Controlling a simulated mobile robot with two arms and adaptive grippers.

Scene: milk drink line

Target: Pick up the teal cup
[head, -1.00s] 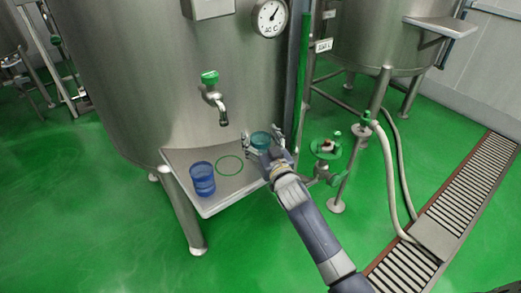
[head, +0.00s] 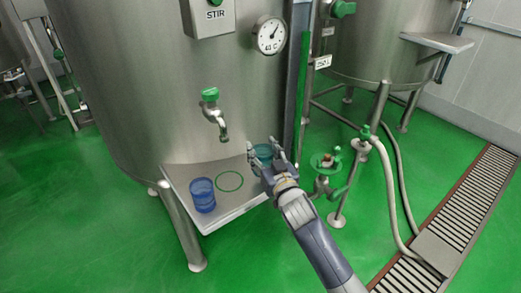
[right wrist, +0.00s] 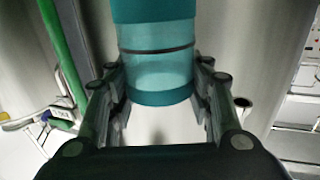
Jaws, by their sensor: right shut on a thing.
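The teal cup (right wrist: 158,55) fills the upper middle of the right wrist view, with a dark band around it. In the head view the teal cup (head: 264,151) is at the right end of the metal shelf (head: 228,208), partly hidden by my gripper. My right gripper (head: 264,155) is shut on the cup, one finger on each side of it. I cannot tell whether the cup touches the shelf. My left gripper is not in view.
A blue cup (head: 202,195) stands on the shelf's left part. A green ring (head: 229,181) is marked on the shelf, below and right of the tap (head: 215,115). The steel tank (head: 150,90) rises behind. A green valve (head: 327,163) stands to the right.

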